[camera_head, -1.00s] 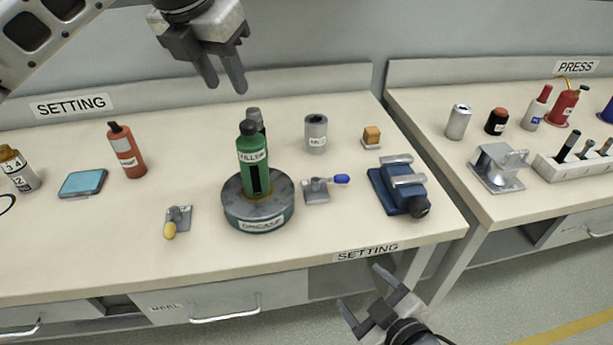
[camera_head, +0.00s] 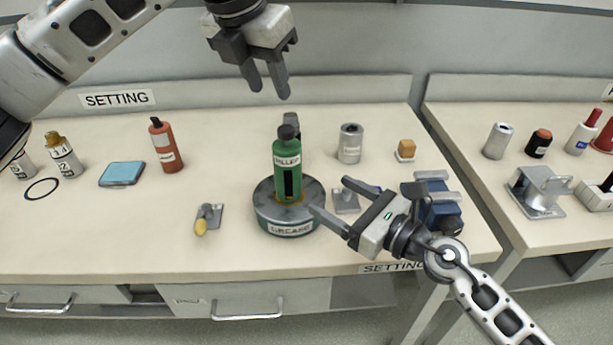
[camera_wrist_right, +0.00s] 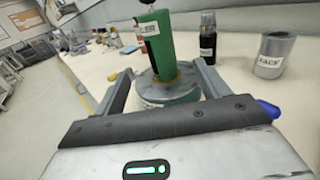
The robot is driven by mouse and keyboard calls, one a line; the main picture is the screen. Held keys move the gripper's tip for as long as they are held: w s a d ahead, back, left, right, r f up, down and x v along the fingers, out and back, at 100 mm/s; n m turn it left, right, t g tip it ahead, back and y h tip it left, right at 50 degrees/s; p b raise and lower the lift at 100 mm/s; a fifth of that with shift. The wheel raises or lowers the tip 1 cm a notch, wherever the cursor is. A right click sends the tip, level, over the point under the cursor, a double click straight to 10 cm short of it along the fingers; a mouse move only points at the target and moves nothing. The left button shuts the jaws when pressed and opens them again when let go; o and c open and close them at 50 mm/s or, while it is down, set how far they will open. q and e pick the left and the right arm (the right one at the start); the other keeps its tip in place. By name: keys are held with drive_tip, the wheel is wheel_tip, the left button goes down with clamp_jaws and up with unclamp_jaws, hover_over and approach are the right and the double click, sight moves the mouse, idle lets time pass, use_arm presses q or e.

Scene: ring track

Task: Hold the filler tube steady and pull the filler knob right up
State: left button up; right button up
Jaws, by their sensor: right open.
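The green filler tube (camera_head: 287,172) stands upright on the round grease can (camera_head: 290,230), with a dark filler knob (camera_head: 288,132) low on its top. My left gripper (camera_head: 268,90) is open and empty, pointing down above and behind the knob, apart from it. My right gripper (camera_head: 328,196) is open and empty at the can's right, its fingers pointing towards the tube. In the right wrist view the tube (camera_wrist_right: 158,42) and can (camera_wrist_right: 168,92) show beyond and between the open fingers; the knob is mostly cut off at the top edge.
A dark bottle (camera_head: 292,120) stands close behind the tube, and a grey cylinder (camera_head: 350,143) behind right. A small yellow-handled lever (camera_head: 207,218) sits left of the can. My right arm partly covers a blue clamp (camera_head: 440,208) and a small metal bracket (camera_head: 345,202).

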sight(281, 165)
drive_tip(key=x, duration=1.4)
drive_tip(key=shift+w+a, duration=0.1)
drive_tip(key=shift+a, duration=0.05)
